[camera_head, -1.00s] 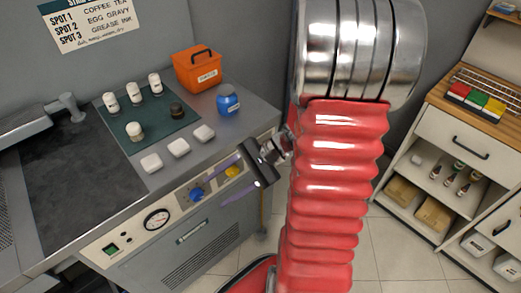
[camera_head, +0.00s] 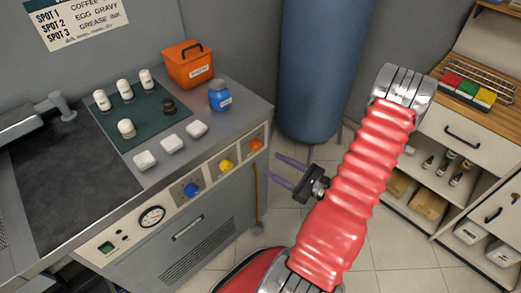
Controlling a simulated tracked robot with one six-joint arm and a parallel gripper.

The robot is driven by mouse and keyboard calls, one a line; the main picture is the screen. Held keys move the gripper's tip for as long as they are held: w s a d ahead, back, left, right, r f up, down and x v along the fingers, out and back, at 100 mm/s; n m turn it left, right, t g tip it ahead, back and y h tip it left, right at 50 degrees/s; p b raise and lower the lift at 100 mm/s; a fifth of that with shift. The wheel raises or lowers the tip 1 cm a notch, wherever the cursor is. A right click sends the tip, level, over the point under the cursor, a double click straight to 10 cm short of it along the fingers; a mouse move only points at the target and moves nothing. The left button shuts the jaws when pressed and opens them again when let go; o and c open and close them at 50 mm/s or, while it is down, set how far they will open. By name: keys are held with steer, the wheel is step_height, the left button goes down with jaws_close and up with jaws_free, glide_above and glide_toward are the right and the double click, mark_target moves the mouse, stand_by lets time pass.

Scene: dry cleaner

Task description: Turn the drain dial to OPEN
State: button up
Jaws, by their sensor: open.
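Three dials sit on the front panel of the counter unit: a blue dial (camera_head: 191,190), a yellow dial (camera_head: 227,166) and an orange dial (camera_head: 255,145). Their labels are too small to read, so I cannot tell which is the drain dial or where OPEN is marked. My gripper (camera_head: 270,167) is open and empty, its two purple fingers apart and pointing left toward the panel. It appears right of the orange dial and apart from the panel. All three dials are unhidden.
The counter (camera_head: 220,128) holds an orange box (camera_head: 189,66), a blue jar (camera_head: 219,96), several bottles and white blocks. A blue cylinder (camera_head: 322,70) stands behind my arm. Shelves (camera_head: 440,185) stand at the right. Floor between is clear.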

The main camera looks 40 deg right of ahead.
mark_target(257, 147)
steer(key=s+d+f+m+h, duration=0.2)
steer(key=d+f+m+h, duration=0.1)
steer(key=shift+s+d+t, duration=0.2)
steer(key=shift+s+t, duration=0.05)
steer(key=shift+t, duration=0.05)
steer(key=shift+w+a, duration=0.15)
steer(key=shift+w, duration=3.3)
steer(key=shift+w+a, duration=0.1)
steer(key=shift+w, duration=3.35)
steer(key=shift+c, duration=0.6)
steer(key=c, duration=0.9)
